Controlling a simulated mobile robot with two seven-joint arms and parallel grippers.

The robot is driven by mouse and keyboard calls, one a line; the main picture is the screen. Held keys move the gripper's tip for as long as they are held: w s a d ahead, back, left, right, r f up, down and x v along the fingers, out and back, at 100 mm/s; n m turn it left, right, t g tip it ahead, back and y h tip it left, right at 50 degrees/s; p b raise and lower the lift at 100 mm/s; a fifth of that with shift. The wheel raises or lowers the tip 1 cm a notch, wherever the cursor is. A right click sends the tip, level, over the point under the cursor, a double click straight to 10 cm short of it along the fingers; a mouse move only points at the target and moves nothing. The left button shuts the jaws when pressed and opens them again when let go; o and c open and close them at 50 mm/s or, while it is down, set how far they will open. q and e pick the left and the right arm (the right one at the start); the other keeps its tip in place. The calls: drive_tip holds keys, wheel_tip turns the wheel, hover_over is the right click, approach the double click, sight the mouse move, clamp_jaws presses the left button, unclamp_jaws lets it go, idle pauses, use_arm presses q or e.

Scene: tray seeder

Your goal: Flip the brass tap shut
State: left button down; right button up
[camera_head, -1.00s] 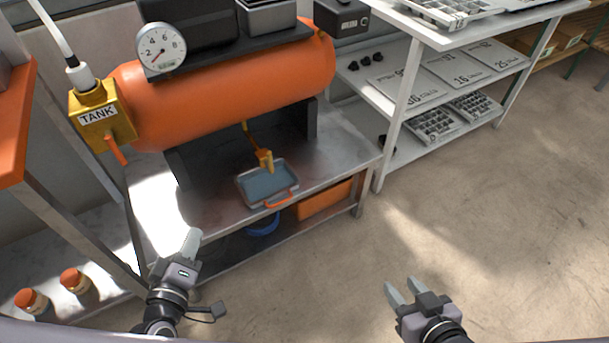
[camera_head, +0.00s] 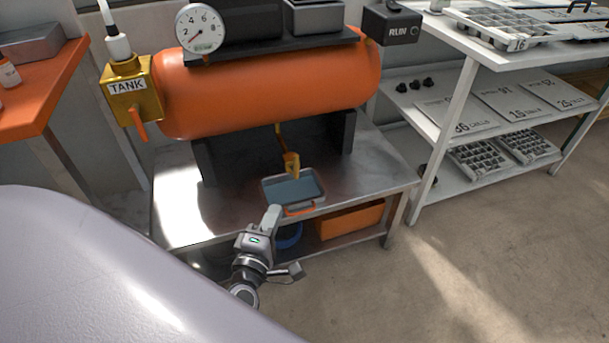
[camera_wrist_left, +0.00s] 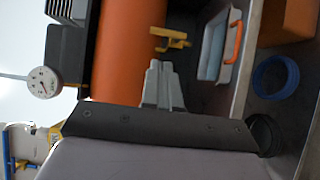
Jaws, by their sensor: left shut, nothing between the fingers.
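The brass tap (camera_head: 291,163) hangs under the orange tank (camera_head: 270,90), above a shallow grey tray with an orange handle (camera_head: 299,210). It also shows in the left wrist view (camera_wrist_left: 172,38), with a yellow lever sticking out sideways. Whether its lever stands open or shut I cannot tell. My left gripper (camera_head: 272,216) is shut and empty, in front of the bench edge just below the tray, apart from the tap. In the left wrist view its fingers (camera_wrist_left: 161,82) are together, pointing towards the tap. My right gripper is out of view.
A brass-coloured block marked TANK (camera_head: 131,90) with an orange lever (camera_head: 138,124) sits at the tank's left end. A dial gauge (camera_head: 200,28) is on the tank. An orange bin (camera_head: 350,221) and a blue ring-shaped thing (camera_head: 289,236) are below the bench top. Shelves stand right.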

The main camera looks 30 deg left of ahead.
use_arm(q)
drive_tip(key=shift+w, duration=0.1)
drive_tip(key=b, duration=0.2)
approach(295, 163)
drive_tip(key=x, duration=0.5)
drive_tip(key=shift+w+f, duration=0.1)
drive_tip(key=shift+w, duration=0.05)
drive_tip(key=shift+x, duration=0.8)
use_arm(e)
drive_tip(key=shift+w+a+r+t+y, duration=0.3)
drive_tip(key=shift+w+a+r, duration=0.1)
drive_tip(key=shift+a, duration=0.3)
use_arm(q)
drive_tip(key=shift+p, duration=0.3)
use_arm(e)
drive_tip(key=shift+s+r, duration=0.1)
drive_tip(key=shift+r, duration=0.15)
